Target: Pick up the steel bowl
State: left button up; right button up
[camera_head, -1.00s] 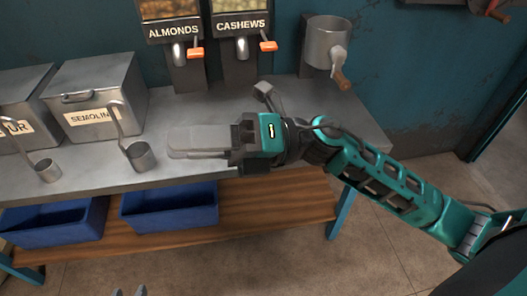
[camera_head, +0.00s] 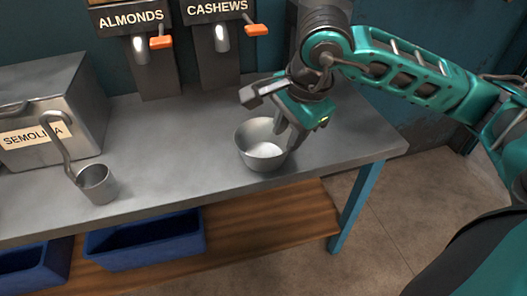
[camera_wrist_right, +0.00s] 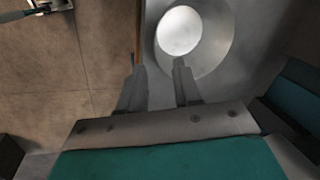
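The steel bowl (camera_head: 250,153) stands upright on the grey metal counter, right of centre in the head view. It also shows at the top of the right wrist view (camera_wrist_right: 217,45), with a bright round bottom and its upper edge cut off. My right gripper (camera_head: 289,137) points down at the bowl's right side. In the right wrist view its two fingers (camera_wrist_right: 158,68) are apart with nothing between the tips. One finger overlaps the bowl's wall and the other lies just outside the bowl. Contact with the rim cannot be told. My left gripper is not in view.
A metal ladle cup (camera_head: 98,186) stands left on the counter (camera_head: 190,165), before the semolina box (camera_head: 60,105). Almonds (camera_head: 140,60) and cashews (camera_head: 210,50) dispensers stand behind. Blue bins (camera_head: 145,240) sit on the wooden shelf below. Counter space between cup and bowl is clear.

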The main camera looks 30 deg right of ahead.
aim_at(281, 155)
jog(key=b+x, duration=0.1)
jog(key=x, duration=0.6)
jog(key=shift+s+a+f+b, duration=0.15)
jog(key=shift+a+f+b, duration=0.1)
jog(key=shift+b, duration=0.15)
jog(key=shift+d, duration=0.1)
grip_shut()
jog(key=shift+r, duration=0.1)
